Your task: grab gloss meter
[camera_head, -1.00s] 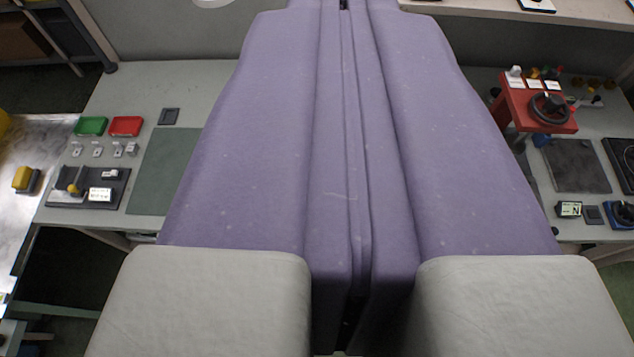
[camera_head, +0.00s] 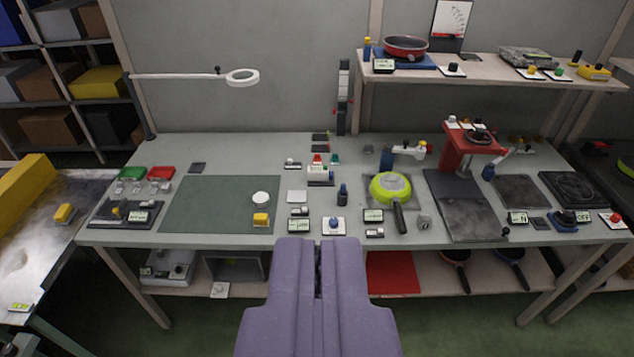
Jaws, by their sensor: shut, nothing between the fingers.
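My gripper (camera_head: 318,242) is shut and empty. Its purple fingers point up the picture, and their tips show at the front edge of the workbench (camera_head: 225,150). I cannot tell for sure which of the small instruments is the gloss meter. Small devices stand beyond the tips: a white-topped device (camera_head: 320,176), a dark blue upright one (camera_head: 342,194), a yellow one (camera_head: 261,219) on the green mat (camera_head: 200,205), and display boxes (camera_head: 298,225). None is touched by my gripper, as far as I can see.
A lime-green pan (camera_head: 390,187) lies right of centre, its dark handle towards me. A red press (camera_head: 468,145) stands further right. A raised shelf (camera_head: 490,77) crosses the back right, and a ring lamp (camera_head: 242,77) the back left. Most of the green mat is bare.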

